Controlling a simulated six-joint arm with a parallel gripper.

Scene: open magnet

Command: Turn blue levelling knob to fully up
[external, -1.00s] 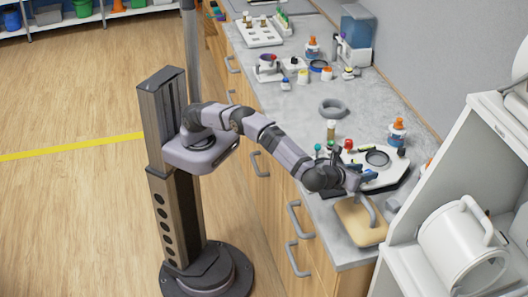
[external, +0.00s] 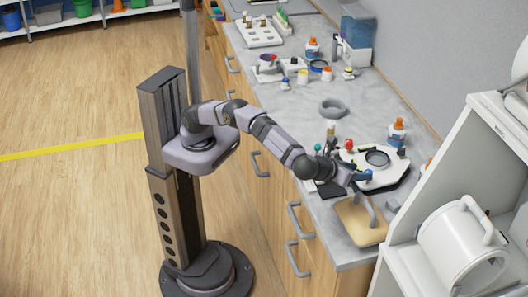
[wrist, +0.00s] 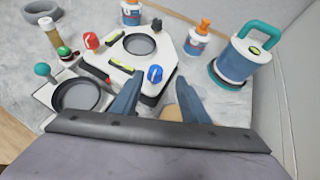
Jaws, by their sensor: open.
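The blue levelling knob (wrist: 155,74) stands on the near right corner of a white instrument plate (wrist: 120,62) with a dark base. The knob carries a light pointer mark. In the wrist view my gripper (wrist: 159,78) is open, with one blue finger on each side of the knob's line of sight. The fingers look apart from the knob, and no contact shows. In the external view my gripper (external: 362,178) is at the near edge of the plate (external: 376,160), where the knob and the blue fingertips are hard to tell apart.
A round dark dish (wrist: 76,95) lies near left. A tan handled block (external: 358,219) lies nearby.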

